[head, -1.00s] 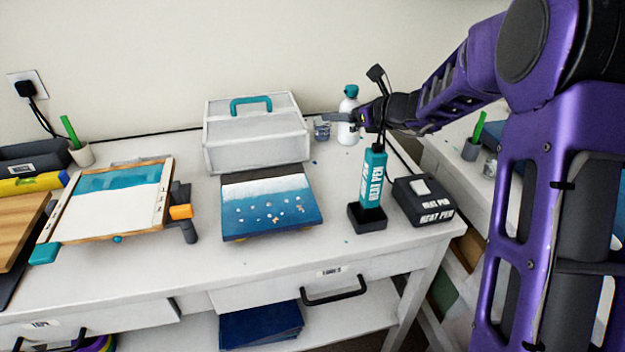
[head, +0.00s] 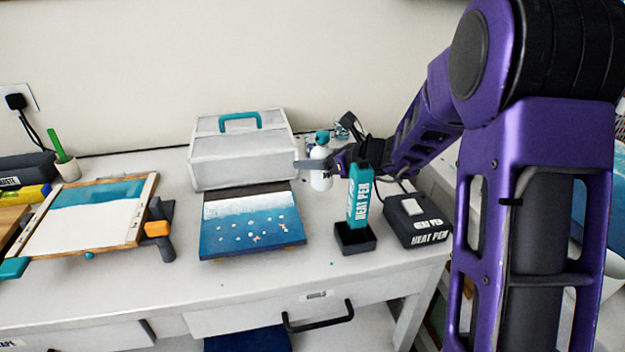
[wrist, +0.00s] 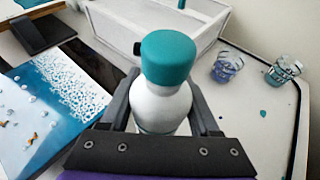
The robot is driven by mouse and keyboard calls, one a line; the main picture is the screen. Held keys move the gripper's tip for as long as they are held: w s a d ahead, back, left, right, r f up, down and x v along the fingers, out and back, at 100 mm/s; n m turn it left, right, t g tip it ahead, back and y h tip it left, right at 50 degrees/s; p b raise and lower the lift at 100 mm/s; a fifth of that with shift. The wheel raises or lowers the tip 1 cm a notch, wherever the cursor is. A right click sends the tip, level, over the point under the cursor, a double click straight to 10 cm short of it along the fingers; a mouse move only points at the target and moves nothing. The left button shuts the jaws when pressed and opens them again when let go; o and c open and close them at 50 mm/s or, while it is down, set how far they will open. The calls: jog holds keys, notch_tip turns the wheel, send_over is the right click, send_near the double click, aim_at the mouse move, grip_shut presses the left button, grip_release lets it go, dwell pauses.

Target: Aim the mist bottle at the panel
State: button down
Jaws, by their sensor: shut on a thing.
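The mist bottle (head: 320,180), white with a teal cap, stands at the back of the table, right of the grey-white box. My gripper (head: 312,166) is shut around its body; the wrist view shows a dark finger on each side of the bottle (wrist: 160,105). The bottle looks upright; whether its base touches the table is hidden. A blue and white panel (head: 230,222) with small pale pieces on it lies left of and nearer than the bottle. The panel also shows at the left of the wrist view (wrist: 45,110).
The box (head: 240,158) with a teal handle stands behind the panel. The heat pen (head: 359,195) stands upright in its holder, in front of my wrist, beside its black unit (head: 415,222). Two small cups (wrist: 227,66) (wrist: 283,70) stand right of the bottle. A framed panel (head: 85,230) lies left.

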jog(key=shift+f+b, duration=0.4)
jog(key=shift+f, duration=1.5)
jog(key=shift+f, duration=0.2)
jog(key=shift+c, duration=2)
grip_release()
jog(key=shift+r, duration=0.3)
jog(key=v, duration=0.7)
jog(key=shift+s+d+p, duration=0.15)
jog(key=shift+p, duration=0.25)
